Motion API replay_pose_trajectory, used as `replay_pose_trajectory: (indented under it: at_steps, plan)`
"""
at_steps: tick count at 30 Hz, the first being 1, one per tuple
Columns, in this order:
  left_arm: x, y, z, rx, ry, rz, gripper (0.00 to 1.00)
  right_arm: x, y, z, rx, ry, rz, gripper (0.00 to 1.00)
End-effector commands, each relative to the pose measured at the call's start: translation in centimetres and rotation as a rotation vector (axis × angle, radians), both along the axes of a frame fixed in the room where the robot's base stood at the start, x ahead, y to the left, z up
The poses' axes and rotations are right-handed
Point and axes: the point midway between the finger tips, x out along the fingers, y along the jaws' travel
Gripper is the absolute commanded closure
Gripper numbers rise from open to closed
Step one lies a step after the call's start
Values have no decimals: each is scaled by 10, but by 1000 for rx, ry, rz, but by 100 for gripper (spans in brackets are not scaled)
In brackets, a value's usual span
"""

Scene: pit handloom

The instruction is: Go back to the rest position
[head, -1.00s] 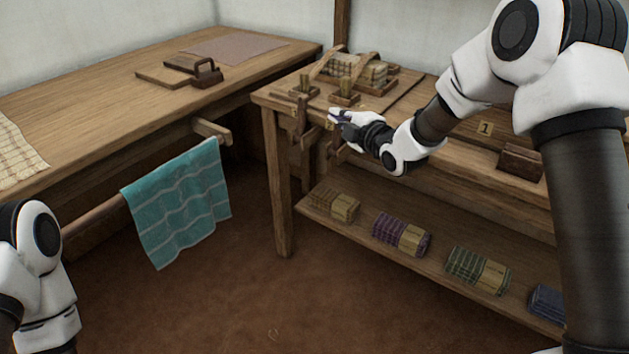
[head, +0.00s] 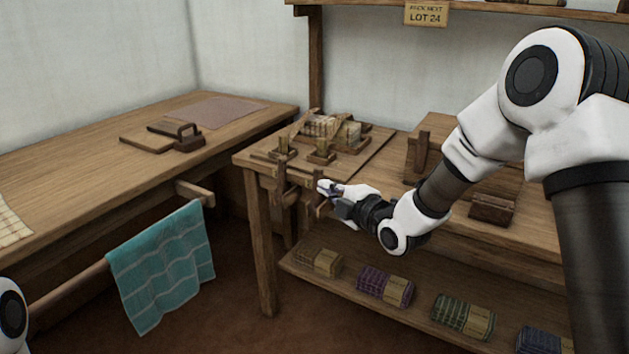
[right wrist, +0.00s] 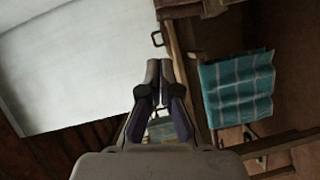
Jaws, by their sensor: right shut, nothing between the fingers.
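My right gripper (head: 328,190) is in front of the near edge of the right-hand table (head: 375,185) in the head view. It is empty, and its fingers are together in the right wrist view (right wrist: 159,75). In the head view it appears near the wooden pegs at the table's front left corner, but I cannot tell the exact gap. Part of my left arm shows at the lower left edge of the head view; its gripper is out of view.
A teal cloth (head: 163,268) hangs on a rail below the left table (head: 70,140). A shelf (head: 400,308) under the right table holds several folded cloth bundles. A wooden box (head: 492,208) stands on the right table. Brown floor lies between the tables.

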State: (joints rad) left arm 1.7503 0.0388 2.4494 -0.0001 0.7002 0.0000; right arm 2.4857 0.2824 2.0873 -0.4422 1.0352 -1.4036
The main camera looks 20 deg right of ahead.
Motion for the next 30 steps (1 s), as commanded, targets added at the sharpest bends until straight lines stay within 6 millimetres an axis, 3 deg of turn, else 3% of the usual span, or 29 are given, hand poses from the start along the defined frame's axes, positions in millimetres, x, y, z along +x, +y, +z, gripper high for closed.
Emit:
replay_pose_trajectory:
  at_steps: [6,21,23,26,30]
  plan:
    - [0,0,3,0,1,1,100,-19,-5,4,-1,-2,0,100]
    - [0,0,2,0,1,1,100,-20,-5,-4,-1,11,1,100]
    - [0,0,2,0,1,1,100,-21,-3,-21,-4,41,3,100]
    - [-1,0,2,0,1,1,100,-29,6,-79,-23,144,22,100]
    - [0,0,2,0,1,1,100,-75,25,-192,-48,387,45,100]
